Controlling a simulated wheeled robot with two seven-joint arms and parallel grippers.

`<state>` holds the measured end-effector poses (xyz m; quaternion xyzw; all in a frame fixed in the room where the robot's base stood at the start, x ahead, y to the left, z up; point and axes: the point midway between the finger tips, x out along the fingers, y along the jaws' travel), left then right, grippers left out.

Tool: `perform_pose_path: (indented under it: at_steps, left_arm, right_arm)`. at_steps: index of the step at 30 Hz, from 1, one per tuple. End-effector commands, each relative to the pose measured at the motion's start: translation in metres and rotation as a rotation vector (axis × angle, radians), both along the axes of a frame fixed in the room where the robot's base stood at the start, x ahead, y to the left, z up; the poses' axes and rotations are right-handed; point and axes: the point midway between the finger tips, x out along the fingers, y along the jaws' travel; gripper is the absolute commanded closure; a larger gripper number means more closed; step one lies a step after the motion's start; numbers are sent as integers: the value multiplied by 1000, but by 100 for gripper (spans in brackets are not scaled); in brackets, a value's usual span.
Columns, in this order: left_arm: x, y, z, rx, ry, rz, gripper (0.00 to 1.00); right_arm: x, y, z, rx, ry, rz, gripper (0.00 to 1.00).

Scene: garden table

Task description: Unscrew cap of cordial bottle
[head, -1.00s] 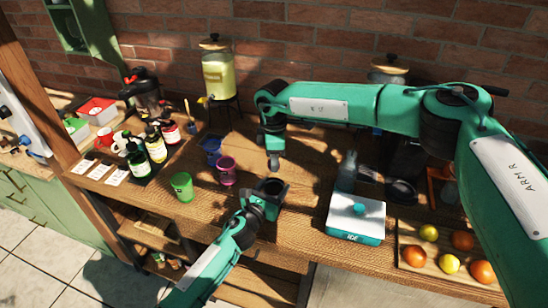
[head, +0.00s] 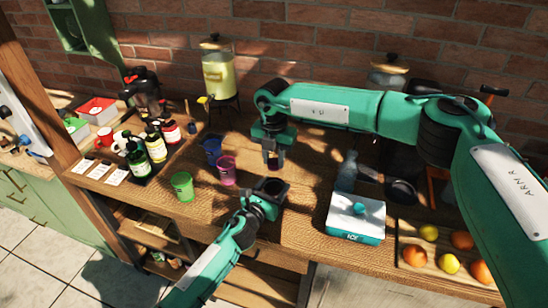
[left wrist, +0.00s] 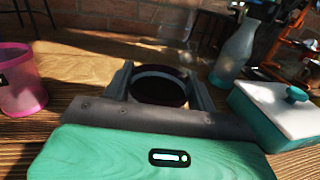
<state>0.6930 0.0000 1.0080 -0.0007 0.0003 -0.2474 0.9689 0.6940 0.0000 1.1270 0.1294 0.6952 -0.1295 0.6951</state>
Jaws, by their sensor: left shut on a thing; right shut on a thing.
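My left gripper (head: 268,190) is shut on a dark round container (head: 271,186) at the table's front edge. In the left wrist view the container (left wrist: 160,88) shows a dark top with a paler rim between the two fingers; I cannot tell whether it is the cordial bottle. My right gripper (head: 272,160) points down just above and behind it, shut on a small dark thing (head: 273,163), mostly hidden by the fingers. I cannot make out whether that is a cap. Several labelled bottles, one of them green (head: 137,162), stand on a tray at the left.
A green cup (head: 182,187), a pink cup (head: 227,171) and a blue cup (head: 211,150) stand left of the grippers. A white-and-teal ice box (head: 355,222) and a pale bottle (head: 347,172) are to the right.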

Motion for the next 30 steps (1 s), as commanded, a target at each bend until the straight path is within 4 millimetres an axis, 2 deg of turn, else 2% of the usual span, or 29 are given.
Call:
perform_pose_path:
  at_steps: [30]
  left_arm:
    - [0, 0, -1, 0, 1, -1, 100]
  right_arm:
    - [-1, 0, 1, 1, 0, 1616, 97]
